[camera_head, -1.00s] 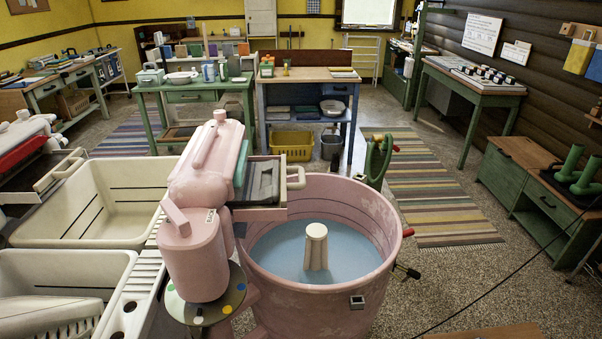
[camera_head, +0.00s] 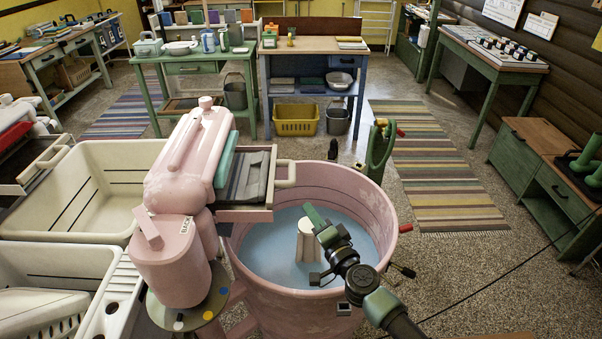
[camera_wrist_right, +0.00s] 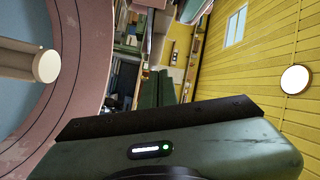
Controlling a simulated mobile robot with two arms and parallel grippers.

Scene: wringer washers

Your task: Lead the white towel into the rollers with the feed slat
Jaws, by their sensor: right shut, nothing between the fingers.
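The pink wringer head (camera_head: 190,150) stands at the left rim of the pink washer tub (camera_head: 345,305). Its rollers are hidden from this side. A shallow wooden tray (camera_head: 243,214) sticks out from it, with grey material (camera_head: 250,178) in it. My right gripper (camera_head: 308,209) is shut and empty above the tub, close to the pale agitator post (camera_head: 305,240) in the picture; its green fingers also show in the right wrist view (camera_wrist_right: 166,75). I cannot make out a white towel or a feed slat. My left gripper is out of view.
Blue water (camera_head: 265,250) fills the tub. Cream sinks (camera_head: 90,185) stand at the left. Behind the tub are a blue workbench (camera_head: 262,75), a yellow basket (camera_head: 296,120) and a green upright object (camera_head: 380,150). Striped rug and bare floor lie to the right.

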